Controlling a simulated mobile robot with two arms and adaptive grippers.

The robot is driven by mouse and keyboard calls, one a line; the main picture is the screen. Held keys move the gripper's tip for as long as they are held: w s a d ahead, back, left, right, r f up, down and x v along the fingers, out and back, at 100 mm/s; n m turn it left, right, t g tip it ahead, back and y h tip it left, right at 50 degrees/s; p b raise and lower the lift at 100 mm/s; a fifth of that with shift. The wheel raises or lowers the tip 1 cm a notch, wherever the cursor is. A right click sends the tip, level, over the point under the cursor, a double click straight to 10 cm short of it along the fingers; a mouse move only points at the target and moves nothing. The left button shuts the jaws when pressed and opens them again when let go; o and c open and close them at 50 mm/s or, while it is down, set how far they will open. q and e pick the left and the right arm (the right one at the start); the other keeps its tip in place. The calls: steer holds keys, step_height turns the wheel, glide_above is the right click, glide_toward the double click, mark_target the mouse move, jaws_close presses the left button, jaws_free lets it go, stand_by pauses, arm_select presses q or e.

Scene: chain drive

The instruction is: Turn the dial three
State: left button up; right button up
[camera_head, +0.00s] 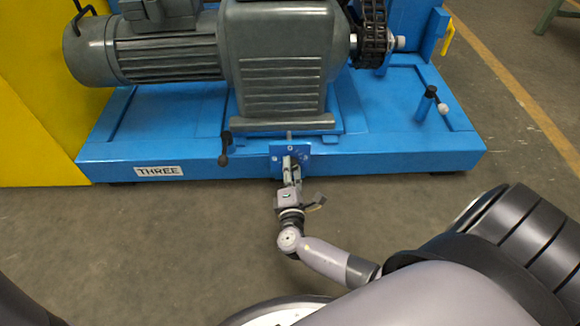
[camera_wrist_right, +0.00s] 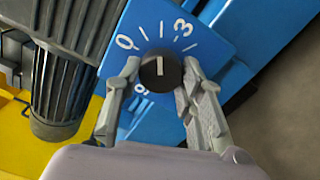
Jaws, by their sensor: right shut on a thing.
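The black dial (camera_wrist_right: 161,70) shows in the right wrist view on a square blue plate (camera_wrist_right: 211,46) with white figures and tick marks. Its white pointer line points up in the picture, between the 0 at upper left and the 3 at upper right. My right gripper (camera_wrist_right: 160,78) is shut on the dial, one finger on each side. In the head view my right gripper (camera_head: 291,164) reaches the blue plate (camera_head: 303,160) on the front of the machine base and mostly hides the dial. A figure at the dial's lower left is partly hidden. My left gripper is out of view.
A "THREE" label (camera_head: 158,171) is on the blue base (camera_head: 400,152), left of the plate. A dark-handled lever (camera_head: 224,150) stands out close to the plate's left. A grey motor (camera_head: 150,48) and a chain (camera_head: 373,30) are above. The floor in front is clear.

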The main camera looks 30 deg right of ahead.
steer(key=shift+d+m, duration=0.1)
steer(key=shift+m, duration=0.3)
steer(key=o, duration=1.2)
steer(key=shift+c, duration=0.2)
